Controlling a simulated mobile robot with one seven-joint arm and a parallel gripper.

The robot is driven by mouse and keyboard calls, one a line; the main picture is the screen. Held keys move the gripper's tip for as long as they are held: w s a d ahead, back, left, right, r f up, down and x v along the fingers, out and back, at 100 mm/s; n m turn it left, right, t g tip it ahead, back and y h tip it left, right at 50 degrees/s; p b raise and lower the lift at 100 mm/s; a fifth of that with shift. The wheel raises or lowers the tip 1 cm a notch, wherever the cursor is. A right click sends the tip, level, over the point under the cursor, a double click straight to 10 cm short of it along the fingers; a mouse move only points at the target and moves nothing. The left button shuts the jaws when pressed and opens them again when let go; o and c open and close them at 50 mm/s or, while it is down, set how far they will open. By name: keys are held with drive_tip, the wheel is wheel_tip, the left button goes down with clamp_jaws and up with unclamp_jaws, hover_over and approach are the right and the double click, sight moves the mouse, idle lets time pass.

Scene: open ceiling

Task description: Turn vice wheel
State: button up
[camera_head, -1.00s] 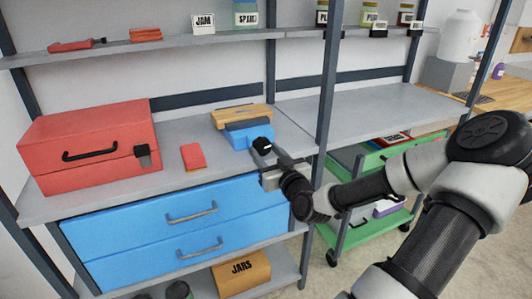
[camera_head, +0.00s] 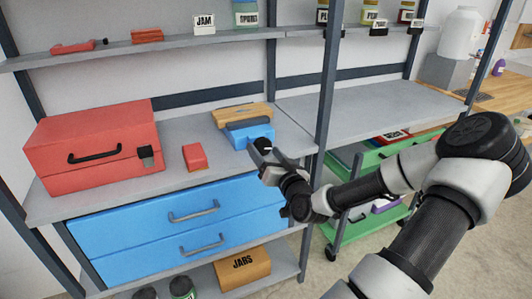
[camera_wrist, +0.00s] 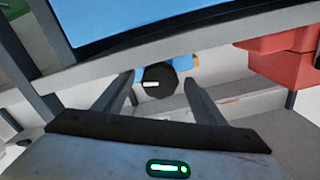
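The blue vice (camera_head: 247,132) stands near the shelf's front edge with a wooden piece (camera_head: 240,114) on its top. Its dark wheel (camera_head: 265,142) faces the front and is partly hidden by my gripper in the head view. My gripper (camera_head: 262,158) is at the front of the vice. In the wrist view the black wheel (camera_wrist: 159,83), with a white mark on it, lies in line with the gap between the two fingers of my gripper (camera_wrist: 160,76). The fingers are apart, with space on both sides of the wheel. I cannot tell how deep the wheel sits between them.
A red toolbox (camera_head: 95,145) and a small red box (camera_head: 194,157) stand left of the vice. Blue drawers (camera_head: 180,220) lie below the shelf. A dark post (camera_head: 328,90) rises right of the vice, near my arm. A green cart (camera_head: 372,200) stands at the right.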

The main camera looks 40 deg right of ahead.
drive_tip(key=p+v, duration=0.8)
drive_tip(key=v, duration=0.9)
drive_tip(key=shift+s+a, duration=0.15)
drive_tip(key=shift+r, duration=0.1)
